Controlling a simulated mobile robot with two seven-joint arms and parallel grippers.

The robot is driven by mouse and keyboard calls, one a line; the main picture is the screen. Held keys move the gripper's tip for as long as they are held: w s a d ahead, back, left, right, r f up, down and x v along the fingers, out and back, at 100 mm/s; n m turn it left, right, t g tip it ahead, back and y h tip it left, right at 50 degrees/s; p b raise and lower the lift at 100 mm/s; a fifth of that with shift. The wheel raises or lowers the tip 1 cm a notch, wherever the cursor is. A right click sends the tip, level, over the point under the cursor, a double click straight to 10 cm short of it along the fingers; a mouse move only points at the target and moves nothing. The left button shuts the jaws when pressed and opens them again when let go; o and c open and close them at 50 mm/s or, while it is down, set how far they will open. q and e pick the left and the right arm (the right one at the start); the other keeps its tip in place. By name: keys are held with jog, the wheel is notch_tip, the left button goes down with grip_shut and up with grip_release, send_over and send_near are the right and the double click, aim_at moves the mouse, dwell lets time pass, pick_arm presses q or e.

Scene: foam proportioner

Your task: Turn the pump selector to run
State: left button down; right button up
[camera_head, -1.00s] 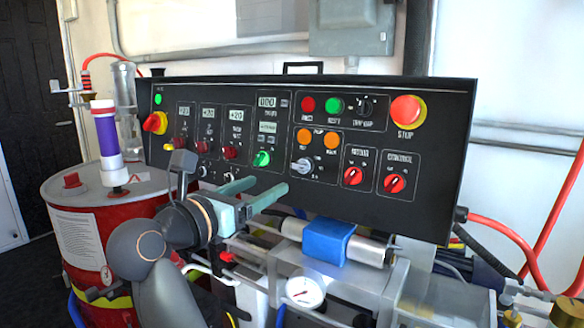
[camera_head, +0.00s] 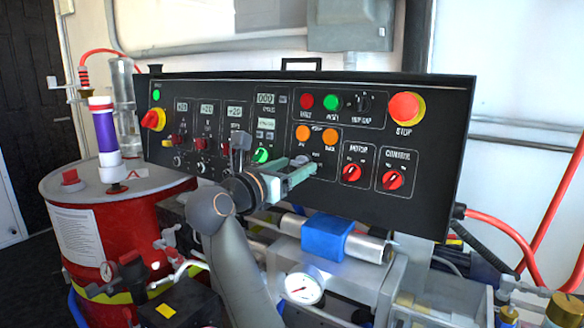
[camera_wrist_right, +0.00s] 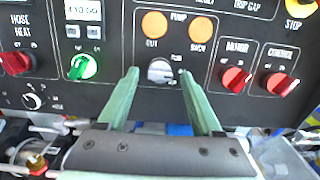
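The pump selector (camera_wrist_right: 160,71) is a silver-grey knob under the two orange pump buttons on the black control panel (camera_head: 430,190). In the head view my right gripper hides most of it. My right gripper (camera_head: 306,166) is at the panel in front of the selector. In the right wrist view its two green fingers (camera_wrist_right: 157,77) are apart, one on each side of the knob, with gaps between them and it. Whether the fingertips reach the knob's depth I cannot tell. My left gripper is not in view.
Orange buttons (camera_wrist_right: 154,25) sit just above the selector. The red motor knob (camera_wrist_right: 235,80) and red control knob (camera_wrist_right: 281,84) lie to its right, and a green knob (camera_wrist_right: 84,66) to its left. A red stop button (camera_head: 405,106) is at upper right. A red drum (camera_head: 120,220) stands left.

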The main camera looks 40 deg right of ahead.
grip_shut()
dwell(0.3)
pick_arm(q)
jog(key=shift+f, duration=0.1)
pick_arm(e)
jog(key=shift+w+a+f+m+b, duration=0.1)
jog(key=shift+f+m+b, duration=0.15)
jog(key=shift+m+b, duration=0.9)
jog(key=shift+m+g+b, duration=0.5)
jog(key=shift+m+b, duration=0.15)
jog(key=shift+m, duration=0.2)
jog(key=m+b, duration=0.1)
jog(key=m, duration=0.2)
jog(key=m+g+b, duration=0.1)
jog(key=m, duration=0.1)
jog(key=shift+w+r+m+b, duration=0.1)
jog(key=shift+r+m+b, duration=0.15)
jog(key=shift+m+b, duration=0.1)
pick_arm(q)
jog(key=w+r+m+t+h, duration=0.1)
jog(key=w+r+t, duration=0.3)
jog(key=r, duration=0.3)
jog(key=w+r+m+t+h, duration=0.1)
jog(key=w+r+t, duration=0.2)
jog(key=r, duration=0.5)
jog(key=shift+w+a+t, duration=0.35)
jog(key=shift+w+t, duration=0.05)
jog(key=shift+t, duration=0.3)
pick_arm(e)
jog(key=shift+m, duration=0.35)
